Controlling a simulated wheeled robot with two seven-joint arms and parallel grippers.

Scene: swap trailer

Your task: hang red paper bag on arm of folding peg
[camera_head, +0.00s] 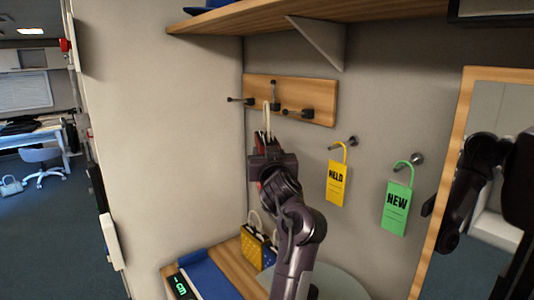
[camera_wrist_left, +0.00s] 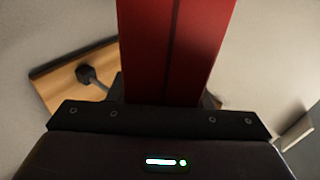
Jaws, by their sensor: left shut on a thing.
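My left gripper (camera_head: 264,152) is shut on the red paper bag (camera_head: 257,142) and holds it up in front of the wall. In the left wrist view the bag (camera_wrist_left: 175,45) fills the middle between the fingers. Its pale handle (camera_head: 267,116) rises above the gripper to the middle peg (camera_head: 274,95) of the wooden peg rack (camera_head: 320,105). That peg's arm points up. The left peg (camera_head: 240,100) and right peg (camera_head: 298,112) stick out. I cannot tell whether the handle is around the middle peg or only in front of it. My right gripper is not seen.
A yellow tag (camera_head: 337,183) and a green tag (camera_head: 397,208) hang on wall knobs at right. A wood-framed mirror (camera_head: 447,190) stands further right. A wooden shelf (camera_head: 240,22) is above. Below, a yellow bag (camera_head: 256,250) stands on a bench by a blue cloth (camera_head: 207,275).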

